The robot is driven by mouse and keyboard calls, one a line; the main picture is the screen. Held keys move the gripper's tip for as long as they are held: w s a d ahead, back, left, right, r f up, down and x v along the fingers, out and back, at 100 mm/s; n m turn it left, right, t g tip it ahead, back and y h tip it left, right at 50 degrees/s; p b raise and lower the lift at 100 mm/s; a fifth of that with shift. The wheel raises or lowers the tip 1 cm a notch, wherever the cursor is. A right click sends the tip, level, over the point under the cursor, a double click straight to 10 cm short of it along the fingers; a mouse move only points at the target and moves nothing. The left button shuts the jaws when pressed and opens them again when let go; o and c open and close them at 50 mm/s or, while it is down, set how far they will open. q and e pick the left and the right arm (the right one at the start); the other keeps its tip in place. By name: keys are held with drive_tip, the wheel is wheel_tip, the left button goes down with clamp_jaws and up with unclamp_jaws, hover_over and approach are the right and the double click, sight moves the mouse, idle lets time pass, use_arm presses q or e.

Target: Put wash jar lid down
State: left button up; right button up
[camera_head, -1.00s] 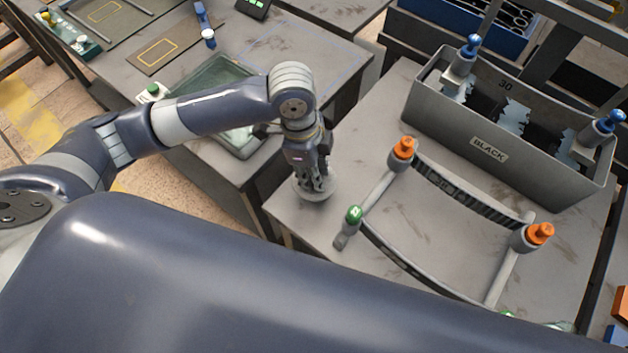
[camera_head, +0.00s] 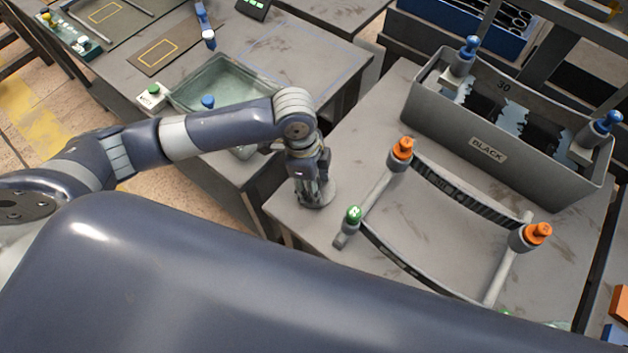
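The wash jar lid (camera_head: 327,196) is a round grey disc at the near left corner of the right-hand table. My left gripper (camera_head: 313,187) points straight down over it, with its fingers around the lid's middle and hiding the grip. The fingers look closed on it. The lid appears at or just above the table top; I cannot tell if it touches. The open glass wash jar (camera_head: 243,67) stands on the left table, partly behind my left arm, with a blue-capped piece (camera_head: 208,102) in it. My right gripper is not in view.
A grey frame rack with orange knobs (camera_head: 403,148) and a green knob (camera_head: 354,214) stands just right of the lid. A grey tank marked BLACK (camera_head: 487,150) is behind it. A green-button box (camera_head: 152,94) sits beside the jar.

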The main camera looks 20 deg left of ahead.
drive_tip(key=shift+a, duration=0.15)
use_arm(q)
drive_tip(key=shift+r, duration=0.15)
drive_tip(key=shift+w+r, duration=0.1)
drive_tip(key=shift+r, duration=0.3)
wheel_tip(320, 180, up, 11)
drive_tip(key=a+b, duration=0.1)
drive_tip(key=shift+a, duration=0.4)
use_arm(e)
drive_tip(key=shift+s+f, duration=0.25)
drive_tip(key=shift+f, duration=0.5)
